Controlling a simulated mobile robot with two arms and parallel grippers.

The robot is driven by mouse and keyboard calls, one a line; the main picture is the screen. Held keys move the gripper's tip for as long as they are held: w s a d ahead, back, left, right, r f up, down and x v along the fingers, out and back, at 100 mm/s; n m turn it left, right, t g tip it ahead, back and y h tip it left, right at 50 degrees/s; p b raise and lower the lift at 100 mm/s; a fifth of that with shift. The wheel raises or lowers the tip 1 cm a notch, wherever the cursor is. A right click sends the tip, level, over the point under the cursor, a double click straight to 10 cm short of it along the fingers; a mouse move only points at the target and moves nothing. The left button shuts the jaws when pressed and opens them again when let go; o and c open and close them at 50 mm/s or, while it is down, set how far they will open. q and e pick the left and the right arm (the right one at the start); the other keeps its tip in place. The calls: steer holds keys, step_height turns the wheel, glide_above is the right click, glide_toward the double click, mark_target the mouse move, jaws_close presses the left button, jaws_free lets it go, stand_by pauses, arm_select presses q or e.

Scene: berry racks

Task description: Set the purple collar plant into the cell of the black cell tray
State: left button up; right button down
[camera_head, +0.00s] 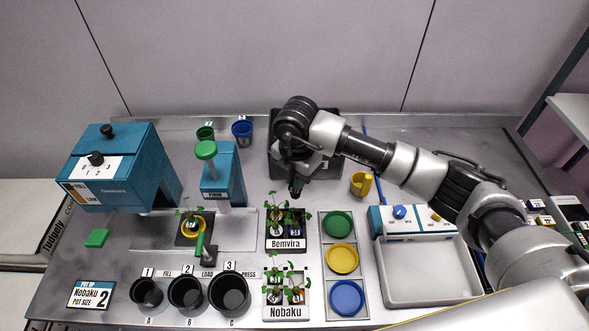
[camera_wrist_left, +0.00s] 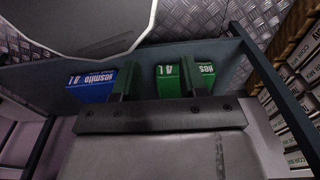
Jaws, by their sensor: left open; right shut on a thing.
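My right gripper (camera_head: 295,190) is shut, pointing down just behind the Bemvira tray. What it holds is small and dark, mostly hidden by the wrist; I cannot make out a purple collar. The black cell tray labelled Bemvira (camera_head: 287,244) holds several small green plants (camera_head: 275,216); its free cells are hard to tell. Another black tray or box (camera_head: 331,172) lies behind, partly covered by my right arm. A plant in a yellow ring (camera_head: 190,222) stands at the left. My left gripper (camera_wrist_left: 156,78) shows open in the left wrist view, away from the plants.
The Nobaku tray (camera_head: 287,312) with plants is in front. Black pots (camera_head: 187,296) stand front left, coloured dishes (camera_head: 342,258) centre right, a white tray (camera_head: 430,277) further right. Teal machines (camera_head: 222,176) stand left. The left wrist view shows blue (camera_wrist_left: 90,87) and green boxes (camera_wrist_left: 168,82).

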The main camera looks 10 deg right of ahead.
steer(key=shift+s+f, duration=0.1)
steer(key=shift+f, duration=0.3)
steer(key=shift+f+b, duration=0.35)
steer(key=shift+b, duration=0.05)
steer(key=f+b, duration=0.1)
steer(key=f, duration=0.2)
steer(key=shift+w+b, duration=0.3)
steer(key=shift+b, duration=0.05)
steer(key=shift+f, duration=0.25)
arm_select(q)
step_height(320, 180, down, 9)
steer(key=b, duration=0.6)
steer(key=shift+w+r, duration=0.15)
steer(key=shift+w, duration=0.1)
arm_select(e)
steer(key=shift+f, duration=3.65)
steer(key=c, duration=1.1)
jaws_free()
arm_select(q)
steer(key=shift+r, duration=0.1)
arm_select(e)
steer(key=shift+o, duration=0.2)
steer(key=shift+r, duration=0.1)
